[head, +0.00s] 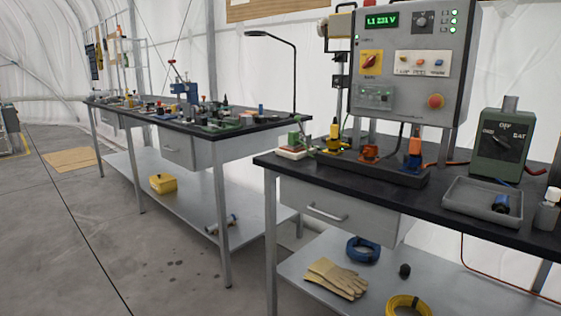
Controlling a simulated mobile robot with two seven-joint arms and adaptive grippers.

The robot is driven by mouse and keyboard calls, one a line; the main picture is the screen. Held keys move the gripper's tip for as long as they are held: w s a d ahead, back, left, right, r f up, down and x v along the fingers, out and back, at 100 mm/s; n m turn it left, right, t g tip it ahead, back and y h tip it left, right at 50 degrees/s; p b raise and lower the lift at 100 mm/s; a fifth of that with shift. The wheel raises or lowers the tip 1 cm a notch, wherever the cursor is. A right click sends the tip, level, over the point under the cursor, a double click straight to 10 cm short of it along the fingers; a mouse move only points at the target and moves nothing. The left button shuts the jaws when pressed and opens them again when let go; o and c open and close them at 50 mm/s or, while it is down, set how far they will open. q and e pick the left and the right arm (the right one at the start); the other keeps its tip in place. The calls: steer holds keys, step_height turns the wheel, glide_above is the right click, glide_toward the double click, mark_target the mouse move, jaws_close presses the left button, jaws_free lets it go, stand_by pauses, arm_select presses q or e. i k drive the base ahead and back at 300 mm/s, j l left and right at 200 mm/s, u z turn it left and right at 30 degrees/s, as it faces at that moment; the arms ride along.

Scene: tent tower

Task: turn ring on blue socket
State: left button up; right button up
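A black socket strip (378,168) lies on the right workbench, below the grey control panel. At its right end a small blue part (412,163), which looks like the blue socket, sits under an upright orange piece (415,145). The ring on it is too small to make out. An orange-red socket (370,152) and a yellow one (350,137) stand to its left. A blue and black plug (501,204) lies in the grey tray at the right. Neither of my grippers is in view.
The grey tray (470,207) and a green switch box (502,143) stand right of the strip. The control panel (413,75) rises behind it. A cluttered second bench (260,131) stands at the left. The grey floor in front is open.

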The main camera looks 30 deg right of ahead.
mark_target(411, 157)
steer(key=z, duration=1.25)
